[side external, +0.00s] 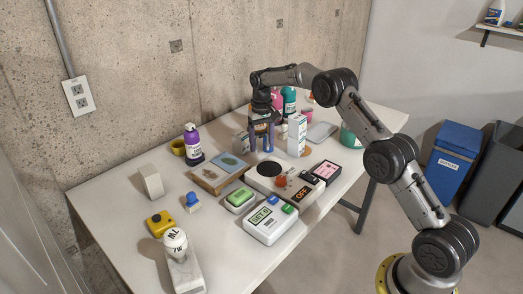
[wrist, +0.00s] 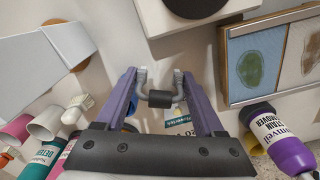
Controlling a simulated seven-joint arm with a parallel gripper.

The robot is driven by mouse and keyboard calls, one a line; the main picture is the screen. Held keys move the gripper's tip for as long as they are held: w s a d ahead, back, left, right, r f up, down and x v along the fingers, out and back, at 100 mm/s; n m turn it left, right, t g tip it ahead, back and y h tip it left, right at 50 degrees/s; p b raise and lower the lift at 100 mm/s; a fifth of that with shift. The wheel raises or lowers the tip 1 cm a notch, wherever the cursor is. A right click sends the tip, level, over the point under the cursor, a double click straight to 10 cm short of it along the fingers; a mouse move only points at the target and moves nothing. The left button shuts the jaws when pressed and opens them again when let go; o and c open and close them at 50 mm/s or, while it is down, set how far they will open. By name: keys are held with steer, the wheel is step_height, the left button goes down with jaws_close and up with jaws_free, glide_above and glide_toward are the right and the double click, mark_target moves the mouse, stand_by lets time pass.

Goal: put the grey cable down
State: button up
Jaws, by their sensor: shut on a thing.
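My gripper (wrist: 160,90) has purple fingers and is shut on a small piece with a dark grey cylindrical middle and light grey bent ends, which I take as the grey cable (wrist: 160,99). The cable lies crosswise between the fingertips. In the side external view my gripper (side external: 262,148) points down over the back middle of the white table (side external: 120,195), behind the white device with a black disc. The cable is too small to make out there. I cannot tell whether it touches the table.
The white device (side external: 300,195) stands close in front. A picture board (side external: 222,172) and purple bottle (side external: 193,145) are to the left. A white carton (side external: 297,134) and several bottles crowd the right and back. The table's left part has bare room.

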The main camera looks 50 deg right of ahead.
mark_target(261, 159)
steer(key=shift+f, duration=1.6)
steer(key=shift+f, duration=0.15)
steer(key=o, duration=1.3)
